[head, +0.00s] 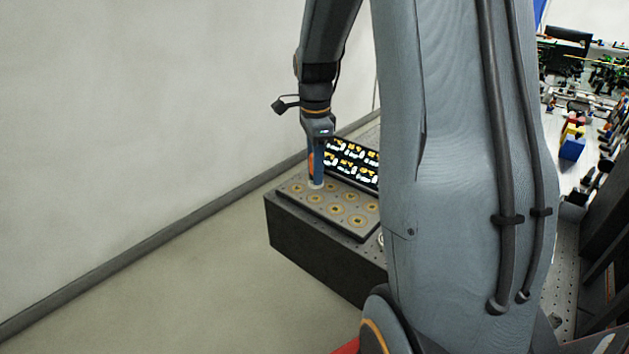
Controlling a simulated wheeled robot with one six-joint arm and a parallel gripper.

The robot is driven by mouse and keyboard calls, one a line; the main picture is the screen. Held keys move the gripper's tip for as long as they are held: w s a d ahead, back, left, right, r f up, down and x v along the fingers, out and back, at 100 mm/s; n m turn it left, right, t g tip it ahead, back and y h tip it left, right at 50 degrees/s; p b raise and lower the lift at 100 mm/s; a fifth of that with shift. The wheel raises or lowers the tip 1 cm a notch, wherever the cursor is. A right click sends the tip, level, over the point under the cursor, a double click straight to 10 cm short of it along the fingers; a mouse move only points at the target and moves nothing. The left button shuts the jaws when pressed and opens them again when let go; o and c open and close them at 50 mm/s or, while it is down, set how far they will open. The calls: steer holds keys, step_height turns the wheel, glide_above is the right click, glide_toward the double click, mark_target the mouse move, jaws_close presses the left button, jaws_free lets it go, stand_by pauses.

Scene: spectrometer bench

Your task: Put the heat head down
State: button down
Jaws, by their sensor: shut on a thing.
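My gripper (318,152) points down over the grey plate (352,232) with several ringed round spots. It is shut on a slim blue thing, which I take to be the heat head (318,172). The heat head hangs upright, with a pale lower end at or just above the plate's back left part. I cannot tell whether it touches the plate. A small orange patch shows beside its left side. My own arm hides the right end of the plate.
A dark panel with bright yellow and white markings (352,160) stands behind the plate. The plate lies on a dark block (310,248) near a bare wall. Blue, yellow and red blocks (572,140) and cluttered equipment stand on a bench at the far right.

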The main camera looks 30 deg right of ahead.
steer(key=shift+f+p, duration=0.5)
steer(key=shift+f, duration=1.65)
steer(key=shift+f, duration=0.1)
steer(key=c, duration=1.4)
jaws_free()
steer(key=shift+o, duration=0.2)
step_height(320, 180, up, 12)
steer(key=b, duration=0.3)
steer(key=shift+f, duration=0.15)
steer(key=shift+a, duration=0.1)
steer(key=s+a+f+n, duration=0.5)
steer(key=s+a+n, duration=0.2)
steer(key=n, duration=0.3)
steer(key=s+a+f+n+t, duration=0.1)
steer(key=s+a+f+n, duration=0.5)
steer(key=s+a+n, duration=0.2)
steer(key=n, duration=0.2)
steer(key=shift+f+n, duration=0.3)
steer(key=shift+n, duration=0.1)
